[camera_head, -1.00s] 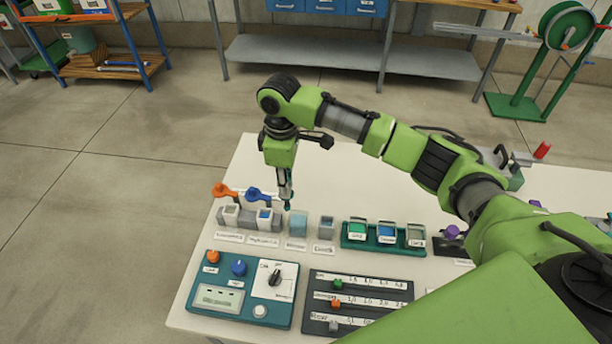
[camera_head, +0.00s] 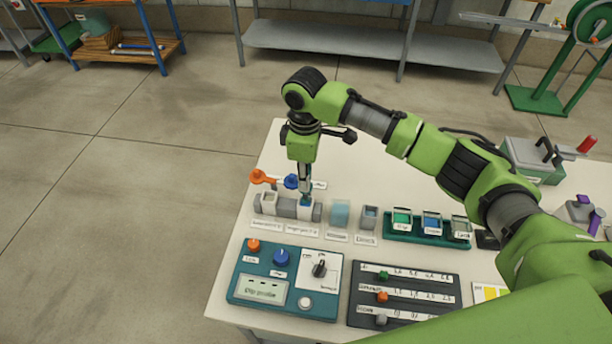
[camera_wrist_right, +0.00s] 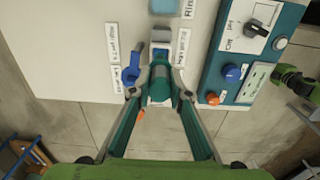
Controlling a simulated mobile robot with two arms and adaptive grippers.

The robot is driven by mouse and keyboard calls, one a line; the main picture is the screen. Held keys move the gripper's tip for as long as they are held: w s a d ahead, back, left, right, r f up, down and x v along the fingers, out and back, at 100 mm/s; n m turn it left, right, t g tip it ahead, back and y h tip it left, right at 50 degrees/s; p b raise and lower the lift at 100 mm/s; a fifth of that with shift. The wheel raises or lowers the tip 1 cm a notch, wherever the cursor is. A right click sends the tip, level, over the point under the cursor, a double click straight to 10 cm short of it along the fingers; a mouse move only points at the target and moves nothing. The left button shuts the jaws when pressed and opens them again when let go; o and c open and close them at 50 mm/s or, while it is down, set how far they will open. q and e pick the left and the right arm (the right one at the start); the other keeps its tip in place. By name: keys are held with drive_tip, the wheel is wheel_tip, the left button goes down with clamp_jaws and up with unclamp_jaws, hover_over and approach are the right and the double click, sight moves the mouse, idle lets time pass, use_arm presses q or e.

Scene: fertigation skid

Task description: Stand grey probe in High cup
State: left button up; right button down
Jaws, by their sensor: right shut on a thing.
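My right gripper (camera_head: 304,190) reaches down over the second of two small grey-white wells (camera_head: 304,212) near the table's left side. The High cup (camera_head: 402,218), green inside, is the leftmost of three cups in a dark green rack, to the right of the gripper.
An orange lever (camera_head: 262,177) and a blue lever (camera_head: 291,182) stand behind the wells. A pale teal rinse cup (camera_head: 340,214) and a grey cup (camera_head: 369,218) stand between wells and rack. A teal control panel (camera_head: 286,283) and dark slider board (camera_head: 403,297) lie in front.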

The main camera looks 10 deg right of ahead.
sight(305, 201)
drive_tip(key=shift+f, duration=1.75)
drive_tip(key=shift+f+b, duration=0.4)
drive_tip(key=shift+f, duration=0.5)
use_arm(q)
drive_tip(key=shift+w+a+f, duration=0.3)
drive_tip(key=shift+w, duration=0.3)
use_arm(e)
drive_tip(key=shift+f, duration=0.1)
use_arm(q)
drive_tip(key=shift+s+d, duration=0.1)
use_arm(e)
drive_tip(key=c, duration=1.8)
unclamp_jaws()
use_arm(q)
drive_tip(key=shift+s, duration=0.1)
